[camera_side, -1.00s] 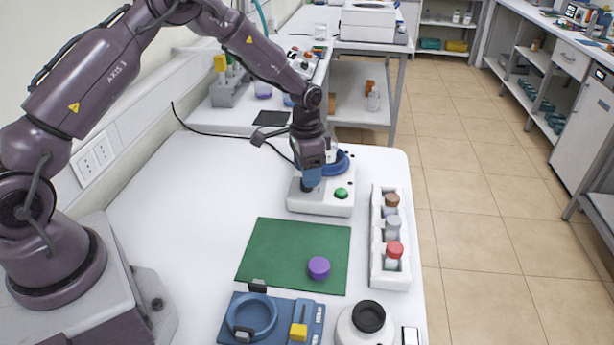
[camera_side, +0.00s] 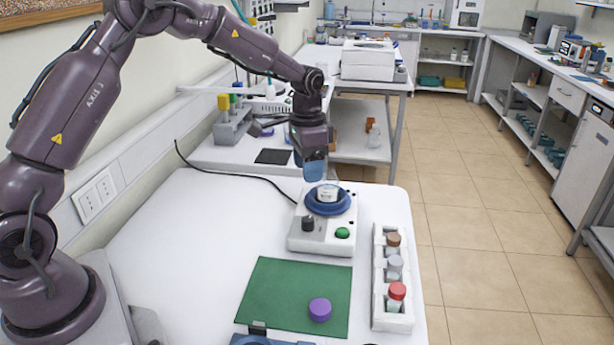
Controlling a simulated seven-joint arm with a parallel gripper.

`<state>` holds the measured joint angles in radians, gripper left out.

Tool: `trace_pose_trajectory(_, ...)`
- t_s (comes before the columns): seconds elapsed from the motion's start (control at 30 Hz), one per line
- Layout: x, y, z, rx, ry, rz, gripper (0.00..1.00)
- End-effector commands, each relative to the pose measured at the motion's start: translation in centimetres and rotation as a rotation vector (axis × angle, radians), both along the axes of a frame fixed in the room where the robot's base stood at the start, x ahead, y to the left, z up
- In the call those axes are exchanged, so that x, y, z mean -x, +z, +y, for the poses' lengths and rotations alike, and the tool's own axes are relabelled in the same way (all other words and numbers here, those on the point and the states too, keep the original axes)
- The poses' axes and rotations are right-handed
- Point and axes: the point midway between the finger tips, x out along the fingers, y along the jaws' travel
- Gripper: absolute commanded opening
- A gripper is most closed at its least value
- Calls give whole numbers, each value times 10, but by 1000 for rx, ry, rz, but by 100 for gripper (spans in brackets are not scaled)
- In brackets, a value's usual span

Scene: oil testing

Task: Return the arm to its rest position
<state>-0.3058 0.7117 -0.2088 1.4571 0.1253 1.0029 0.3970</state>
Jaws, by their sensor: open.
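My gripper (camera_side: 314,180) is above the white stirrer-like device (camera_side: 322,243) with a round blue top (camera_side: 340,207), a black knob and a green button. Its jaws are open. A small clear vessel with a white label (camera_side: 327,193) sits on the blue top, just below my gripper. My gripper's tips are close above the vessel, and I cannot tell whether there is a gap. My arm reaches in from the left, raised and bent down at the wrist.
A green mat (camera_side: 293,297) with a purple cap (camera_side: 320,310) lies in front. A white rack (camera_side: 392,318) with several capped bottles stands at the right edge. A blue fixture (camera_side: 268,340) is cut off at the bottom. The table's left part is clear.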

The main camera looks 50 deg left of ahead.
Motion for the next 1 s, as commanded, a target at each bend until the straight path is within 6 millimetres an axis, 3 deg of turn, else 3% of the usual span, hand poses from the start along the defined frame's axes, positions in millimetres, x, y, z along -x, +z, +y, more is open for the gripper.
trace_pose_trajectory(0.07, 2, -3, -1, 4, 38, 5, 56)
trace_pose_trajectory(0.17, 23, -12, -4, 8, 96, 51, 56)
trace_pose_trajectory(0.47, 98, 56, -25, -44, 242, -7, 56)
trace_pose_trajectory(0.7, 171, 108, -45, -54, 331, -135, 56)
trace_pose_trajectory(1.0, 252, 140, -64, -1, 367, -336, 56)
